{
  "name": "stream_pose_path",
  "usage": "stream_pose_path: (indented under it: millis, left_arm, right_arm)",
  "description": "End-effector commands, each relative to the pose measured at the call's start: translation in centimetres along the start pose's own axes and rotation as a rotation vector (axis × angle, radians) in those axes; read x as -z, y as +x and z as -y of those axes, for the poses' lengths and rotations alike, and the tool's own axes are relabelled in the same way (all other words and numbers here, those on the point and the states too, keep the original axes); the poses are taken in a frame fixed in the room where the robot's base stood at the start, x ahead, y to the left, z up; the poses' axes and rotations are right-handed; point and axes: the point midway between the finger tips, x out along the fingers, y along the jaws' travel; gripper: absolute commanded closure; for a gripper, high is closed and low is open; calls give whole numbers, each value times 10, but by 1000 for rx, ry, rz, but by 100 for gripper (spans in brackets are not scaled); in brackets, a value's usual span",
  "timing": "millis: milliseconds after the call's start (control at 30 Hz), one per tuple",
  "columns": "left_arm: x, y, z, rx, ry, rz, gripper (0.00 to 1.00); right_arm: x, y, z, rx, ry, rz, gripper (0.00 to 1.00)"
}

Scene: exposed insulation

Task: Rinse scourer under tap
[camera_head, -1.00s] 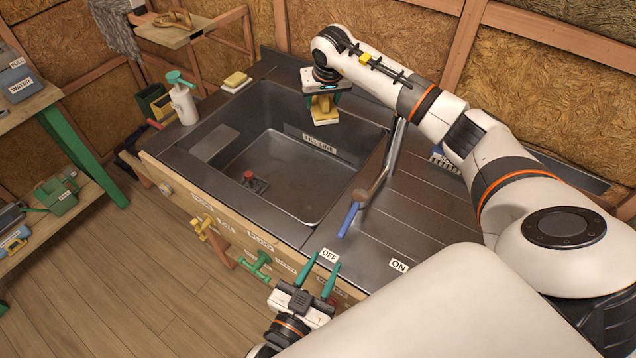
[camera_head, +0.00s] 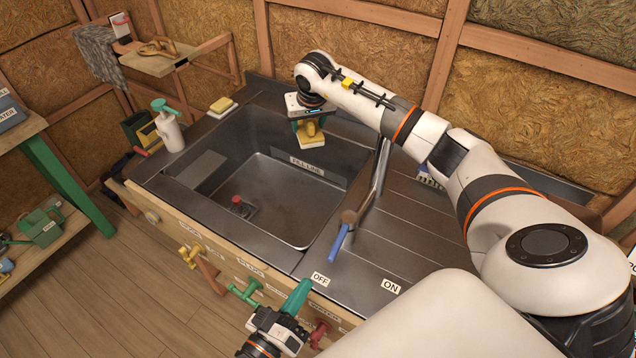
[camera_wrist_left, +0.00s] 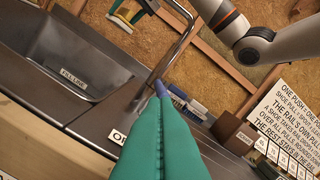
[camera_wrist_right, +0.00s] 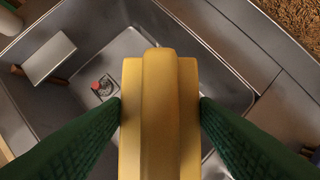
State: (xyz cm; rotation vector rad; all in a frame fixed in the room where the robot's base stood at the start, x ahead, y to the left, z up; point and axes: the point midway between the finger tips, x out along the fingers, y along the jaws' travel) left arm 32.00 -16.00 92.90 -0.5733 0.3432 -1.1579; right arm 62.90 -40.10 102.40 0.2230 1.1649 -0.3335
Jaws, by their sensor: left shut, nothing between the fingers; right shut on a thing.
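The yellow scourer (camera_head: 311,135) is held over the back right of the sink basin (camera_head: 235,180). My right gripper (camera_head: 308,126) is shut on it, and in the right wrist view the scourer (camera_wrist_right: 160,110) sits between both green fingers. The tap has a metal spout (camera_head: 380,168) at the basin's right side and a blue lever (camera_head: 339,239) pointing toward the front. My left gripper (camera_head: 301,287) is shut and empty at the counter's front edge, near the OFF label (camera_head: 321,279). In the left wrist view the blue lever (camera_wrist_left: 160,88) shows just beyond the closed fingertips. No water is visible.
An ON label (camera_head: 390,286) lies right of OFF. A red plug (camera_head: 239,203) is in the basin. A yellow sponge (camera_head: 221,104) and a soap bottle (camera_head: 168,128) stand at the back left. Green and red valves (camera_head: 243,292) stick out along the front.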

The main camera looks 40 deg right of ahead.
Motion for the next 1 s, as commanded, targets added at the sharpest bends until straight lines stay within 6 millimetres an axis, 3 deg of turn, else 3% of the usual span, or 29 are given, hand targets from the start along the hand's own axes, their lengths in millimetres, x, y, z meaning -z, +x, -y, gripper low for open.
stream_pose_path:
  millis: [300,500,767,1000]
  left_arm:
    - [-22,-3,-36,40,-592,-83,100]
    - [-34,-7,-53,30,-844,-117,100]
    - [-38,1,-58,25,-945,-128,100]
    - [-34,44,-53,27,-945,-128,100]
  right_arm:
    - [0,0,0,0,0,0,67]
    - [0,0,0,0,0,0,67]
    - [0,0,0,0,0,0,67]
    - [0,0,0,0,0,0,67]
